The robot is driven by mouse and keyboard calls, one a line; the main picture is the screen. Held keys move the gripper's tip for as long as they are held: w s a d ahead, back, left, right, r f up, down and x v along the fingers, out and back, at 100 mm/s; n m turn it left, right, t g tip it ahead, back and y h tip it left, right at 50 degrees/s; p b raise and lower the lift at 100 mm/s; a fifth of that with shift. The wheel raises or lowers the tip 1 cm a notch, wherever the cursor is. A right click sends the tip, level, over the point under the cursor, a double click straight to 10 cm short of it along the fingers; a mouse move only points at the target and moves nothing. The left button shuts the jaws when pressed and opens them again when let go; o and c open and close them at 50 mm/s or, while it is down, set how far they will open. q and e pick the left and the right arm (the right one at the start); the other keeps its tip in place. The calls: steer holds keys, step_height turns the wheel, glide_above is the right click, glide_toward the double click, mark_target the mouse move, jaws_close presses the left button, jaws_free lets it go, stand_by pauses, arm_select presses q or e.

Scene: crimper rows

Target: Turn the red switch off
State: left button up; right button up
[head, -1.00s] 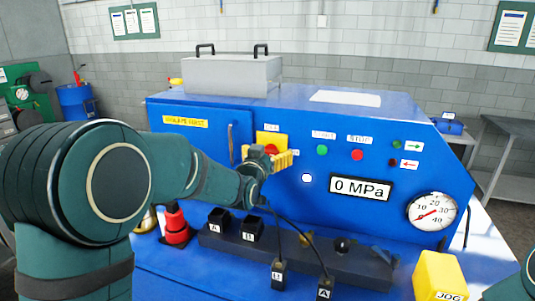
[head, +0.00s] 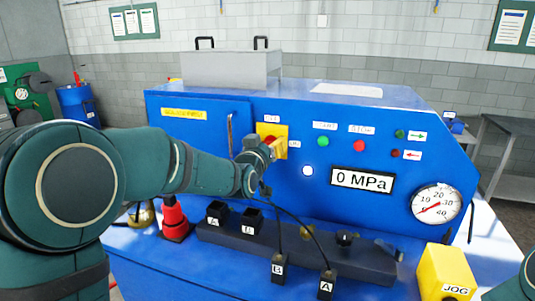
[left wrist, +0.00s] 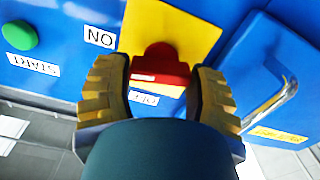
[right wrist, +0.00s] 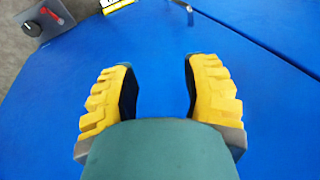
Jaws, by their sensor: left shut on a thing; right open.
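The red switch (left wrist: 160,65) sits on a yellow plate (left wrist: 192,22) on the blue machine's front. In the head view its red part (head: 269,140) is mostly hidden behind my left gripper (head: 266,149). In the left wrist view my left gripper (left wrist: 158,92) has its yellow fingers on both sides of the switch, shut on it. An ON label (left wrist: 99,36) and an OFF label (left wrist: 143,98) show beside the plate, upside down. My right gripper (right wrist: 160,88) is open and empty above a blue surface.
Right of the switch are a green START button (head: 323,142), a red STOP button (head: 359,146), a display (head: 362,180) reading 0 MPa and a gauge (head: 436,203). Below are black cabled plugs (head: 278,268) and a red-topped object (head: 174,218). A yellow JOG box (head: 446,272) stands right.

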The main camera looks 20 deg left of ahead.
arm_select(q)
steer(key=n+b, duration=1)
steer(key=n, duration=0.1)
steer(key=shift+a+f, duration=0.15)
steer(key=shift+n, duration=2.2)
arm_select(e)
step_height(320, 180, down, 11)
steer(key=shift+s+f, duration=0.15)
steer(key=shift+f, duration=0.05)
arm_select(q)
steer(key=o, duration=1.2)
steer(key=shift+s, duration=0.1)
